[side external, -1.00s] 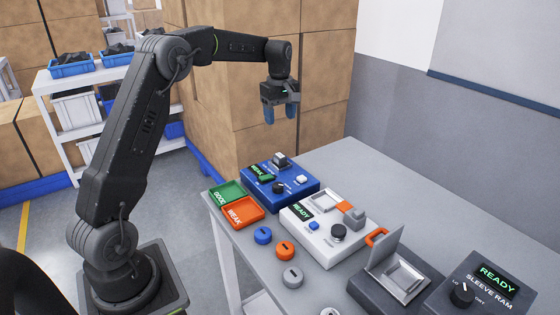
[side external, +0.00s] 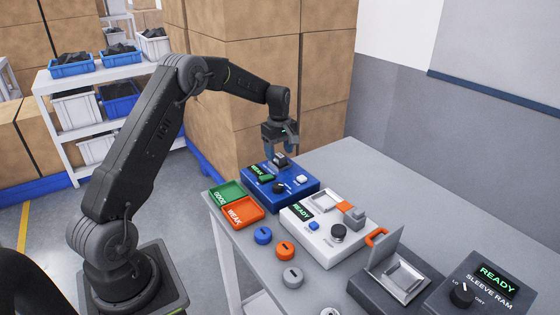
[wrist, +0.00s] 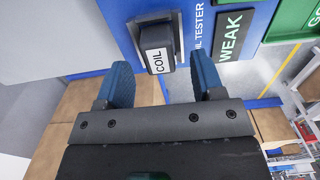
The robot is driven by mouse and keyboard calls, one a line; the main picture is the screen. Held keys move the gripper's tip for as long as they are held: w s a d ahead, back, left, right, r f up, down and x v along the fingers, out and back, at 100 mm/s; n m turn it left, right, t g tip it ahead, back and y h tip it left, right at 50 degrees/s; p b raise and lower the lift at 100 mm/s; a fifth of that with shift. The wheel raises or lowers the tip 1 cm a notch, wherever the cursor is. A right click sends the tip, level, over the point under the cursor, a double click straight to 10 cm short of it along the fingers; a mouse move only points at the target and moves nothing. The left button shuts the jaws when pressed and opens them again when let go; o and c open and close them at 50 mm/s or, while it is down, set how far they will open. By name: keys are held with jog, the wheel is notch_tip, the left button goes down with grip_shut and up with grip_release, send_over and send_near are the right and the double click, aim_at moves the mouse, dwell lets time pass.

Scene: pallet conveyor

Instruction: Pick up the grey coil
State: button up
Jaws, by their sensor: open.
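The grey coil (side external: 280,161) stands upright in the socket on top of the blue coil tester (side external: 305,187), at the back of the table. In the wrist view the coil (wrist: 157,57) is a dark grey block with a white "COIL" label. My gripper (side external: 282,150) points down just above it and is open. In the wrist view its two blue fingers (wrist: 160,72) lie left and right of the coil with gaps on both sides. No contact with the coil shows.
A green "GOOD" tray (side external: 229,191) and an orange "WEAK" tray (side external: 243,212) lie left of the tester. The tester's display (wrist: 234,36) reads "WEAK". A white machine (side external: 325,246) stands in front, with blue, orange and grey discs beside it. Cardboard boxes (side external: 235,70) stack up behind my arm.

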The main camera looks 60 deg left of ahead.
notch_tip(320, 180, down, 2)
jog(key=shift+f, duration=0.1)
jog(key=c, duration=1)
